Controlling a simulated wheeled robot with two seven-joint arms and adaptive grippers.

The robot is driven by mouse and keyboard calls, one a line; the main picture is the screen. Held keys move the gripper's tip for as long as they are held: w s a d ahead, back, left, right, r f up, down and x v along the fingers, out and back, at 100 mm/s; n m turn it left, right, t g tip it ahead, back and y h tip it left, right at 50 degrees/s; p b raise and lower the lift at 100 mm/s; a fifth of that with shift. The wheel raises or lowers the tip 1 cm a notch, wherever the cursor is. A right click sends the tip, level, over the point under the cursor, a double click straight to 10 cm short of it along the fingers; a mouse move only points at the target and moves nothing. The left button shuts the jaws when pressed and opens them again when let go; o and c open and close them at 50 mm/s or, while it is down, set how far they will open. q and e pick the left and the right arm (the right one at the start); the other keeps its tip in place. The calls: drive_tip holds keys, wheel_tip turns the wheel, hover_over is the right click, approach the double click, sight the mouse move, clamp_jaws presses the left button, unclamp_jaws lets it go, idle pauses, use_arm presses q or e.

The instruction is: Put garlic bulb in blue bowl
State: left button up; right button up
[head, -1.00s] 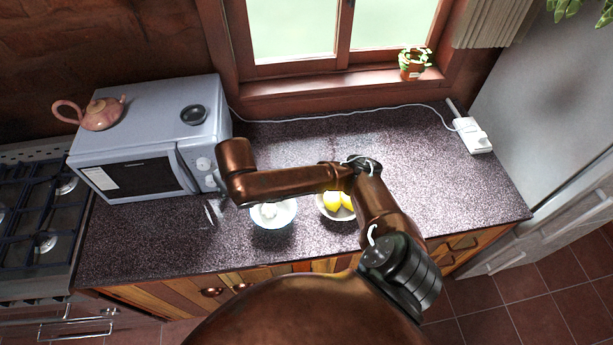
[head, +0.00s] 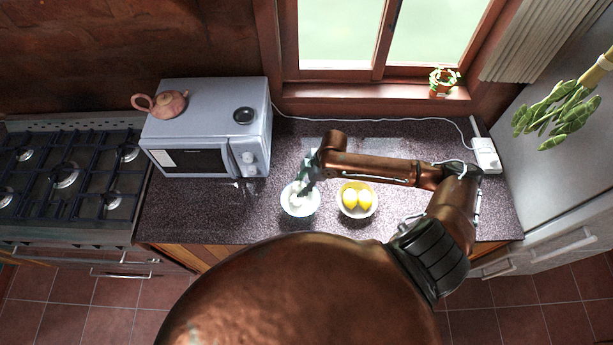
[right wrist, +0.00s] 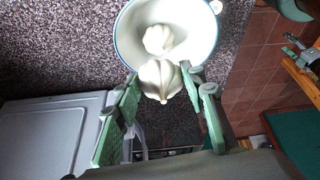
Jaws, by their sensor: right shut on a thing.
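The bowl (head: 300,212) stands on the counter near its front edge; in the right wrist view its inside is whitish and its rim blue (right wrist: 195,35). One garlic bulb (right wrist: 158,38) lies inside it. My right gripper (head: 305,186) is at the bowl, over its back part. In the right wrist view, my right gripper (right wrist: 162,82) is shut on a second garlic bulb (right wrist: 160,84), held at the bowl's rim in the picture. Its exact height above the bowl is unclear.
A microwave (head: 207,125) with a pink teapot (head: 168,104) is at the left, beside the stove (head: 65,175). A white cable and socket block (head: 486,155) lie at the back right.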

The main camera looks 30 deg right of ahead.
drive_tip(key=shift+s+d+r+n+p, duration=0.25)
drive_tip(key=shift+s+d+n+p, duration=0.05)
drive_tip(key=shift+d+n+p, duration=0.15)
drive_tip(key=shift+s+d+f, duration=0.1)
drive_tip(key=shift+s+d, duration=0.05)
drive_tip(key=shift+d, duration=0.05)
drive_tip(key=shift+n, duration=0.25)
wheel_tip(320, 180, down, 6)
drive_tip(key=b, duration=0.6)
drive_tip(key=shift+s+d+f, duration=0.1)
drive_tip(key=shift+f, duration=0.1)
use_arm(q)
drive_tip(key=f, duration=0.2)
drive_tip(key=s+f, duration=0.1)
drive_tip(key=f, duration=0.1)
drive_tip(key=shift+s+d+f, duration=0.15)
drive_tip(key=shift+f, duration=0.1)
use_arm(e)
drive_tip(key=o, duration=1.2)
use_arm(q)
drive_tip(key=shift+s, duration=0.1)
use_arm(e)
drive_tip(key=shift+o, duration=0.2)
